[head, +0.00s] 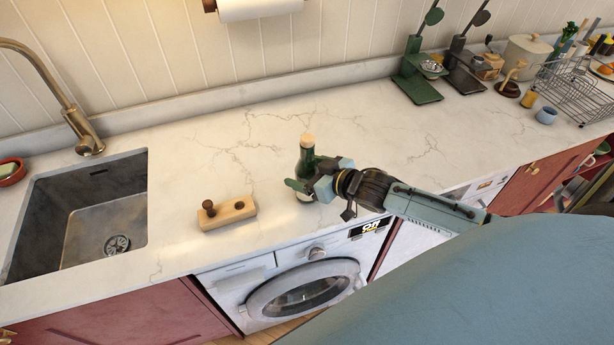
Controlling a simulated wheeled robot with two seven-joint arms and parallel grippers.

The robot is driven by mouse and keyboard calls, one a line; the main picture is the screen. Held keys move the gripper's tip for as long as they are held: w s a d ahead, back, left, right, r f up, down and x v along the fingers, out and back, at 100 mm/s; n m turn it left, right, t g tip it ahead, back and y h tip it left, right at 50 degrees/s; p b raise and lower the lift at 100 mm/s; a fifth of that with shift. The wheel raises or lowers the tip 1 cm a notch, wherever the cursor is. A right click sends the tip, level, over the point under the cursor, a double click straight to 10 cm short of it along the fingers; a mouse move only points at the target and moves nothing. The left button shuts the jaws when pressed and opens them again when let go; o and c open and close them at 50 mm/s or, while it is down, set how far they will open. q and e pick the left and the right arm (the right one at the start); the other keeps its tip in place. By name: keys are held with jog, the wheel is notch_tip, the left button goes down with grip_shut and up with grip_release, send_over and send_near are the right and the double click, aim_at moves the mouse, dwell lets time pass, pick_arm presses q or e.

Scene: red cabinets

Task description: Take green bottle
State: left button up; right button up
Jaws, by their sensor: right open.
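The green bottle (306,158) stands upright on the pale marble counter (195,165). It has a tan stopper on top, and a bit of pale label shows low down. My right gripper (301,187) comes in from the right at the bottle's lower body. Its jaws are open, with a finger in front of the bottle on the left side and the gripper body on the right. The gripper hides part of the lower bottle, and I cannot tell whether the fingers touch it. My left gripper does not show.
A wooden block with a dark knob (228,213) lies left of the bottle. A sink (80,215) with a brass tap (88,140) is at the left. Scales (416,85), a dish rack (575,95) and a blue cup (546,116) stand at the right. The counter behind the bottle is clear.

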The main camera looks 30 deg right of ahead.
jog(key=shift+w+a+f, duration=0.1)
jog(key=shift+w, duration=0.15)
jog(key=c, duration=1.4)
